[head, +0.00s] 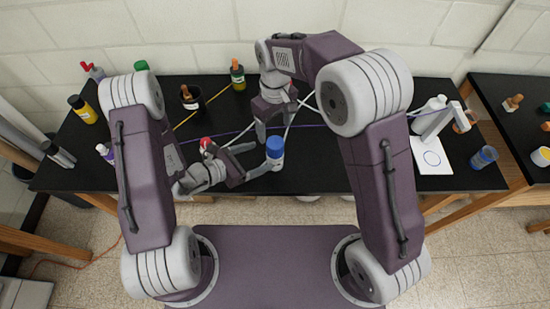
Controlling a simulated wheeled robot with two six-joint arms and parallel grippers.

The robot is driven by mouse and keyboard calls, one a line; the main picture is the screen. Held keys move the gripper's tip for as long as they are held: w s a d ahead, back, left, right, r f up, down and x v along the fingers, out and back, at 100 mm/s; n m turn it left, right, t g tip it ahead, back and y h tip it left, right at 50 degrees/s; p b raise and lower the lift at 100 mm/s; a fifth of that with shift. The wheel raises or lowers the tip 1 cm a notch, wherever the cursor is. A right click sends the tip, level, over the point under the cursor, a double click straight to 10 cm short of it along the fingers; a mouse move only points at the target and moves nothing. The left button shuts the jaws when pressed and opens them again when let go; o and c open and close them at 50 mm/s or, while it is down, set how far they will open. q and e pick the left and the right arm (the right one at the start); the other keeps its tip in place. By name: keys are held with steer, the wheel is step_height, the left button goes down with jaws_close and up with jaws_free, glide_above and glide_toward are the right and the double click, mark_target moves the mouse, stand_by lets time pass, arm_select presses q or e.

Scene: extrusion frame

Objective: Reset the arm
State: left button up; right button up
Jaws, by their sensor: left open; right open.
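My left gripper (257,158) is open over the front middle of the black table, with its fingers pointing right. My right gripper (273,137) is open just behind it, with its fingers pointing down toward the front edge. A bottle with a blue cap (275,153) stands close to the fingertips of both grippers; I cannot tell whether any finger touches it. A red-capped item (205,143) is partly hidden behind my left gripper.
At right are a white bottle (430,113), a white sheet (431,156) and a blue container (483,157). A second table (500,115) stands beyond.

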steer(key=shift+f, duration=0.1)
arm_select(q)
steer(key=shift+s+a+r, duration=0.25)
steer(key=shift+s+a, duration=0.15)
arm_select(e)
steer(key=shift+d, duration=0.1)
